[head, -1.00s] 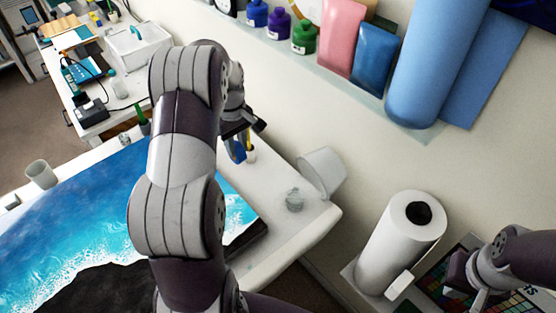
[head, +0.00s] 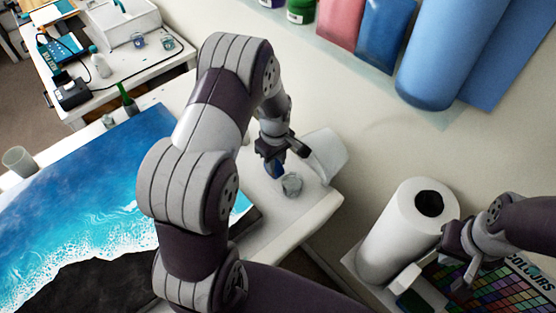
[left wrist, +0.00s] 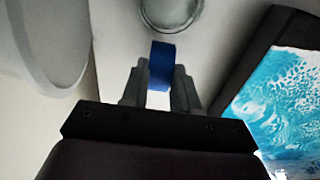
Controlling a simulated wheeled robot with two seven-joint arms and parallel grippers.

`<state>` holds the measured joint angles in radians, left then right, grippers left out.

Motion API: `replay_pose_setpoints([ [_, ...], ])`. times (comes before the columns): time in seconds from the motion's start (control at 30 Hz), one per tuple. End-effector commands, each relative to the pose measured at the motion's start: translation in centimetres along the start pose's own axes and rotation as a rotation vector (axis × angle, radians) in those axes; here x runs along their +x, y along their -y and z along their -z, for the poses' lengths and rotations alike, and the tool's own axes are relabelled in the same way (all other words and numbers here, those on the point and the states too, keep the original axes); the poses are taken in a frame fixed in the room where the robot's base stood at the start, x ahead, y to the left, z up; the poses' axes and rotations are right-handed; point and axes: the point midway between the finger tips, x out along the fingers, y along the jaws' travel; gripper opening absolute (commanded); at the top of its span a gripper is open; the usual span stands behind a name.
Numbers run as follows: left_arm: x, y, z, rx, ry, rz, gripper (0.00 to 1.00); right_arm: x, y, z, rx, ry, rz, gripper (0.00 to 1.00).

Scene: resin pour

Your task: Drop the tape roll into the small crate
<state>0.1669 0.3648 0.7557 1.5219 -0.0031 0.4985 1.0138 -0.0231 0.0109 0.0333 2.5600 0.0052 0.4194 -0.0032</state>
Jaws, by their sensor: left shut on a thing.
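My left gripper (head: 277,162) is shut on a small blue thing (left wrist: 162,66), seen between its fingers in the left wrist view. This looks like the tape roll seen edge-on; its ring shape does not show. In the head view the blue piece (head: 277,170) hangs above the white bench, close beside a clear cup. My right gripper (head: 462,285) is at the lower right, near a colour chart; its finger opening is unclear. I cannot make out a thing that is surely the small crate.
The clear cup (head: 291,184) and a white tub (head: 326,155) stand near the bench's right end. A blue ocean panel (head: 95,190) covers the bench's left part. A paper roll (head: 400,235) stands at the right. A white box (head: 122,20) sits on the far table.

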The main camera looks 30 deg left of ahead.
Motion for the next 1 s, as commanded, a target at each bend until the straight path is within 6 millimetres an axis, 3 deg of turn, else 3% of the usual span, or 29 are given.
replay_pose_setpoints([
  [0.1,0.9,-0.2,-0.9,0.001,0.001,0.001,0.00,-0.7,0.0,0.1,0.000,0.000,0.000,0.00],
  [0.43,1.5,-0.2,-0.9,-0.001,0.000,0.000,0.00,-0.2,0.0,0.0,0.000,0.000,0.000,0.00],
  [0.47,1.4,-0.3,-0.9,-0.001,0.000,0.000,0.36,-0.3,0.0,0.0,0.000,0.000,0.000,0.00],
  [0.5,1.3,-0.2,-0.9,-0.001,0.000,0.000,0.49,-0.3,0.0,0.0,0.000,0.000,0.000,0.00],
  [0.53,1.3,-0.2,-0.9,-0.001,0.000,0.000,0.55,-0.4,0.0,0.0,0.000,0.000,0.000,0.00],
  [0.87,0.8,-0.3,-0.9,-0.001,-0.001,-0.001,0.55,-0.5,0.0,0.1,0.000,0.000,0.000,0.00],
  [1.0,-1.7,-0.4,-0.8,-0.001,-0.003,-0.006,0.55,0.5,0.0,-0.1,0.000,0.000,0.000,0.00],
])
